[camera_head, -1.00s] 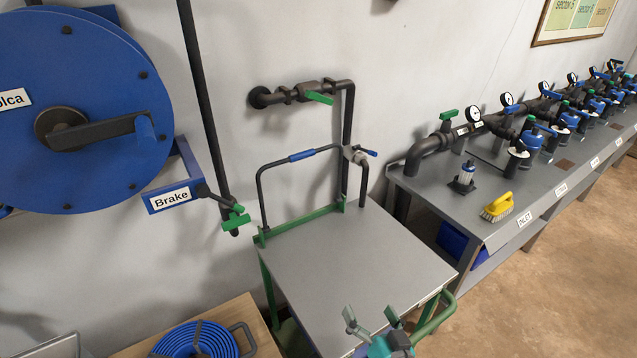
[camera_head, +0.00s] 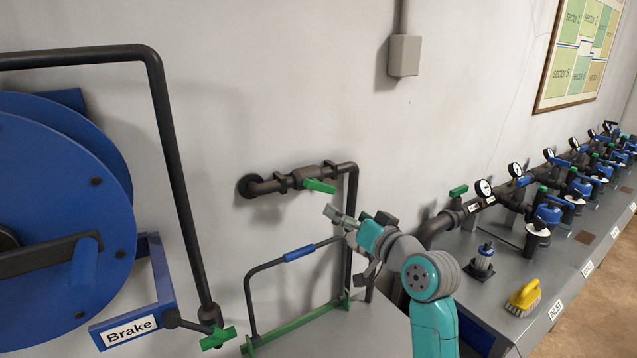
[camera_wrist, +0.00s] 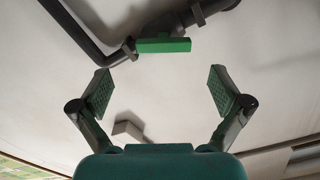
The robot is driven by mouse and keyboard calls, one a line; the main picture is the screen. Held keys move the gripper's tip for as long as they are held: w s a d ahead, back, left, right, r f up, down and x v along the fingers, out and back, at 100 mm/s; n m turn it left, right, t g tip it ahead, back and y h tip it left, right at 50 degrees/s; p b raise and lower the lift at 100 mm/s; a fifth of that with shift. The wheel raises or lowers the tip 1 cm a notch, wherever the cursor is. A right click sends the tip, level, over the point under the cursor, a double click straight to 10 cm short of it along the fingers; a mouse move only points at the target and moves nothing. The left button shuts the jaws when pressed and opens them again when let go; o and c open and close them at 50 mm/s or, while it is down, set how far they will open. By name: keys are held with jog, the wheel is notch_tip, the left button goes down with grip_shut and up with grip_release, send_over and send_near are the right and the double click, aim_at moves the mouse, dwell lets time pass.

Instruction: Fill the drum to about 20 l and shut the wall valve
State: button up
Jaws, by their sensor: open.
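The wall valve's green lever (camera_head: 319,187) sits on the dark pipe (camera_head: 270,186) on the wall, pointing out to the right and slightly down. It shows in the wrist view (camera_wrist: 163,45) ahead of the fingertips, near the gap between them but not between the pads. My gripper (camera_head: 345,228) is open and empty, just below and right of the lever, apart from it. Its two green pads (camera_wrist: 159,90) are wide apart in the wrist view. I do not see the drum in any view now.
A grey table (camera_head: 330,335) with a green rail and a bent pipe with a blue sleeve (camera_head: 299,253) stands below the valve. A blue reel (camera_head: 60,210) with a Brake bracket (camera_head: 130,330) is at left. A manifold bench (camera_head: 490,315) with gauges and a yellow brush (camera_head: 524,297) is at right.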

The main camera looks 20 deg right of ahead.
aim_at(322, 188)
jog(key=x, duration=0.4)
jog(key=r+x, duration=0.1)
jog(key=x, duration=0.6)
jog(key=shift+w+r, duration=0.3)
jog(key=shift+w, duration=0.15)
jog(key=c, duration=0.8)
